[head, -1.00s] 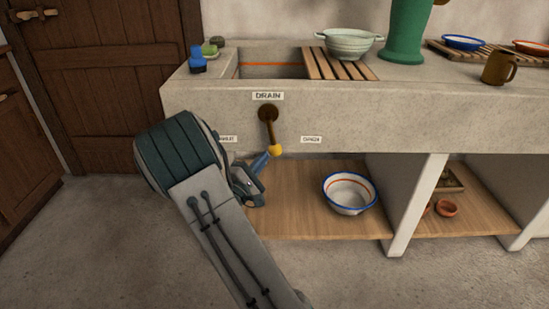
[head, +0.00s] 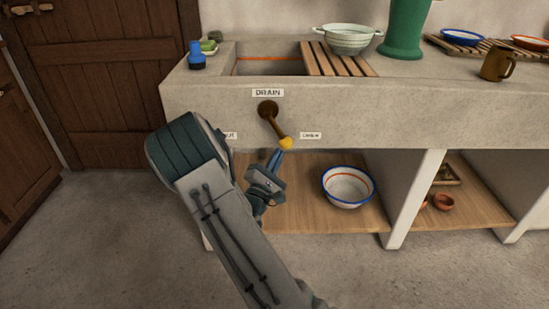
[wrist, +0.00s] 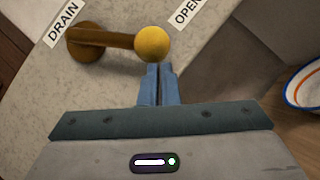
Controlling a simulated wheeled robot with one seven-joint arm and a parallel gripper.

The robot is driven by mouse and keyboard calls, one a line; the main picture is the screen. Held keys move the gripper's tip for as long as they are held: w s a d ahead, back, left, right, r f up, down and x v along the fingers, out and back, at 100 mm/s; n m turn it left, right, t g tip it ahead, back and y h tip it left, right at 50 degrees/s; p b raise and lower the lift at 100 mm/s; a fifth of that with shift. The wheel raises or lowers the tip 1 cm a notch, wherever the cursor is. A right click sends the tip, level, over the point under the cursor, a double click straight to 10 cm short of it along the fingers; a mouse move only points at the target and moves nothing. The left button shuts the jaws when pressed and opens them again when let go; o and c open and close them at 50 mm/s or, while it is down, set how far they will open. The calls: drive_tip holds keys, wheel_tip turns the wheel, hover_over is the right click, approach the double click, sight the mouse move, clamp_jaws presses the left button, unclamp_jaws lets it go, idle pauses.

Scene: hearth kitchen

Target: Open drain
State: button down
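The drain lever is a brown bar (head: 276,124) on a round pivot in the sink's front, with a yellow ball knob (head: 286,143) at its lower end. It slants down to the right, toward the right-hand label (head: 311,135), which reads OPEN in the wrist view (wrist: 188,12). The knob (wrist: 152,43) and bar (wrist: 105,37) also show there. My gripper (head: 276,156) is just below and left of the knob. Its blue fingers (wrist: 158,70) are together with nothing between them. The tips meet the knob's edge in the wrist view; I cannot tell whether they touch.
The stone sink (head: 210,105) has a slatted board (head: 338,60) over its right part. A DRAIN label (head: 268,92) sits above the lever. Below, a white bowl with a blue rim (head: 348,187) stands on the wooden shelf (head: 310,220). My arm partly covers the left label.

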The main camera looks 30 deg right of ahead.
drive_tip(key=shift+s+d+r, duration=0.1)
drive_tip(key=shift+s+d, duration=0.05)
drive_tip(key=shift+d, duration=0.15)
drive_tip(key=s+a+f, duration=0.5)
drive_tip(key=a+f, duration=0.2)
drive_tip(key=a, duration=0.3)
drive_tip(key=shift+f, duration=0.25)
drive_tip(key=shift+s+r, duration=0.1)
